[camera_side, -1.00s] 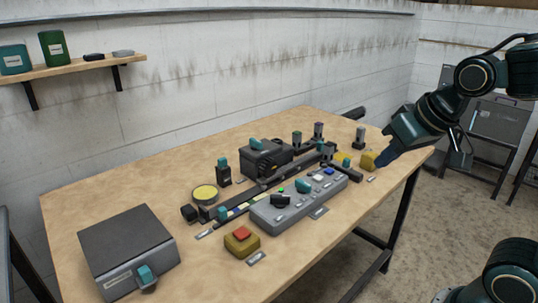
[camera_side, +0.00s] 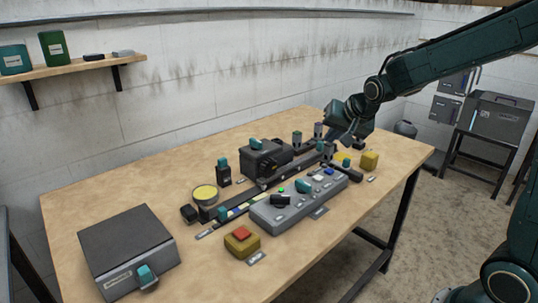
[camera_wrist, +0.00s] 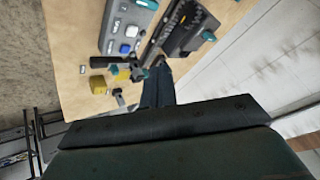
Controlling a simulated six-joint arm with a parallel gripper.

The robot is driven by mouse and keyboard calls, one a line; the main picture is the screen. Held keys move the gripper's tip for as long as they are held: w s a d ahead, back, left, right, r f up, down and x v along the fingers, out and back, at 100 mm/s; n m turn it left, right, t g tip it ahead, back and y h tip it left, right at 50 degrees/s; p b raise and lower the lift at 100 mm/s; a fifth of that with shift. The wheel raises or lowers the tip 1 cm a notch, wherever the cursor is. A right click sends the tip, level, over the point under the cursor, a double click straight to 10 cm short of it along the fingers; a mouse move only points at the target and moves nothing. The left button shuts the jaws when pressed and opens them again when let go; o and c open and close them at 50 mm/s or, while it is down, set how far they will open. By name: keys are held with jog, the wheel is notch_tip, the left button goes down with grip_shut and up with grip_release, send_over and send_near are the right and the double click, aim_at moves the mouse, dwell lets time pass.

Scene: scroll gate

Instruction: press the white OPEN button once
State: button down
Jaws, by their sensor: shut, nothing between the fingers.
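The white button (camera_side: 317,178) sits on top of the grey control panel (camera_side: 275,219), between a teal knob and a blue button (camera_side: 329,171). The white button (camera_wrist: 132,30) also shows in the wrist view, next to the blue button (camera_wrist: 125,49); their labels are too small to read. My gripper (camera_side: 347,141) is above the far right part of the table, behind and above the panel, apart from the white button. In the wrist view my fingers (camera_wrist: 158,83) are together and empty, pointing toward the rail end, with the panel beyond them.
A dark rail (camera_side: 238,208) with upright posts runs behind the panel, beside a black box (camera_side: 263,160). A yellow block (camera_side: 369,160) lies right of the panel. A yellow base with a red button (camera_side: 242,235) is in front. A grey box (camera_side: 128,245) stands at left.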

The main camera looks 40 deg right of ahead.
aim_at(320, 179)
jog(key=w+d+f+m+h, duration=0.1)
jog(key=w+d+f+m, duration=0.2)
jog(key=w+d+f, duration=0.4)
jog(key=shift+w+m+t, duration=0.15)
jog(key=shift+m+t, duration=0.15)
jog(key=shift+a, duration=0.1)
jog(key=shift+f, duration=4.35)
